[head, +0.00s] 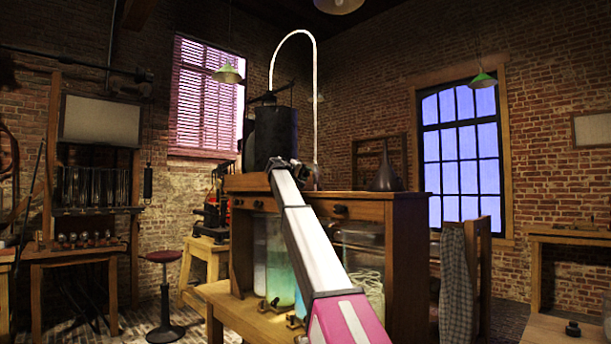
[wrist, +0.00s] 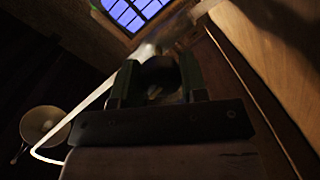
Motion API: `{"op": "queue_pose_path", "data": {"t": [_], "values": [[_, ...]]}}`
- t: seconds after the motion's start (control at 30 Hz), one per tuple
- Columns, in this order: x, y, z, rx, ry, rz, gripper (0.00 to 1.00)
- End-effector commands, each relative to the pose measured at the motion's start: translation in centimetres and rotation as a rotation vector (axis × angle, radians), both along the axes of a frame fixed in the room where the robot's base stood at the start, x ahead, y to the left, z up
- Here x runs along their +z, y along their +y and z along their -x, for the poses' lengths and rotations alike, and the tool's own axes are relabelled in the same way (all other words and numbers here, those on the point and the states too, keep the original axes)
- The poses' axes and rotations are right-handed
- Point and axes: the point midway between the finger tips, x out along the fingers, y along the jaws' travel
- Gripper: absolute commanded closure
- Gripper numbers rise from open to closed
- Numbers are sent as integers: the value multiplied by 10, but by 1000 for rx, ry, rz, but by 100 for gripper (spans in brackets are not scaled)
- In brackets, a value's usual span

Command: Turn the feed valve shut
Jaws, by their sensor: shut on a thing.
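My gripper (wrist: 158,78) shows in the wrist view, its two dark green fingers closed on either side of a dark rounded piece (wrist: 158,70). This piece looks like the feed valve's handle, but it is dim and its turn angle cannot be read. In the head view my arm reaches up to the top of the wooden cabinet, and its end is at the foot of a black cylindrical tank (head: 276,136). The arm hides most of the valve there. A pale curved pipe (head: 315,90) arches over the tank and comes down just right of it.
Glass jars (head: 280,255) stand inside the wooden cabinet (head: 385,212) below. A dark funnel (head: 386,175) stands on the cabinet top at right.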

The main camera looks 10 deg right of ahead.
Motion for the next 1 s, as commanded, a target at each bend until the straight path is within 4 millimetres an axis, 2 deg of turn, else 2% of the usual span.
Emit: {"op": "queue_pose_path", "data": {"t": [0.3, 0.87, 0.9, 0.97, 1.0], "values": [[-3, 1, 2, -1, -102, -80, 84], [-3, 1, 1, -2, -125, -98, 84], [-3, 1, 1, -2, -124, -98, 54], [-3, 1, 1, -1, -124, -97, 36], [-3, 1, 1, -1, -125, -97, 36]]}}
